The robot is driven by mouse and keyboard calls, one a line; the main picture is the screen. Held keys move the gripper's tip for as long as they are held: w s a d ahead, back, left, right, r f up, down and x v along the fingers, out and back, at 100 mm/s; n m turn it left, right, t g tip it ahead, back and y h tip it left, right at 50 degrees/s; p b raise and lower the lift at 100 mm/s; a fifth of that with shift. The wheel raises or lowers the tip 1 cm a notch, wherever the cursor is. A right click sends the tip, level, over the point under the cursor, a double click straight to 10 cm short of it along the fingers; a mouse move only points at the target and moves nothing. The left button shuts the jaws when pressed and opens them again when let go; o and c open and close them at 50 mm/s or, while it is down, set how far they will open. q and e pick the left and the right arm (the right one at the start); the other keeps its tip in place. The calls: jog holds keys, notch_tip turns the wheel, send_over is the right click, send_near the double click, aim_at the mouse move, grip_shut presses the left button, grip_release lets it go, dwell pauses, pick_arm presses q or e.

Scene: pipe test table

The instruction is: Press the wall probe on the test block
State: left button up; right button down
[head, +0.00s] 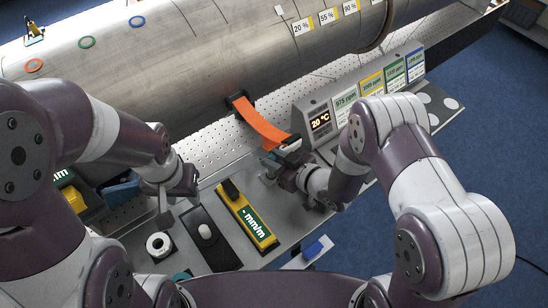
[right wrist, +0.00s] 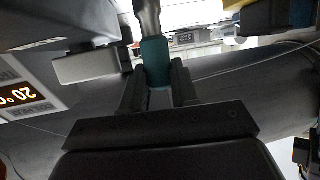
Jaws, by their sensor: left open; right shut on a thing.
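My right gripper (head: 283,168) is shut on a teal-collared tool with a metal end (right wrist: 154,62), held between the two fingers in the right wrist view (right wrist: 157,86). I take it to be the wall probe, though its face is hidden. In the head view the gripper is just below the orange strap's lower end, left of the 20 °C display. My left gripper (head: 176,196) is open and empty at the left, above the tray. I cannot tell for certain which thing is the test block.
An orange strap (head: 259,124) hangs from the large metal pipe (head: 170,62). A yellow meter (head: 247,216), a black holder with a white knob (head: 205,232) and a white ring (head: 158,245) lie in front. The 20 °C display (head: 320,122) stands beside coloured ppm cards (head: 371,84).

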jog(key=shift+r+p, duration=1.85)
jog(key=shift+r, duration=0.8)
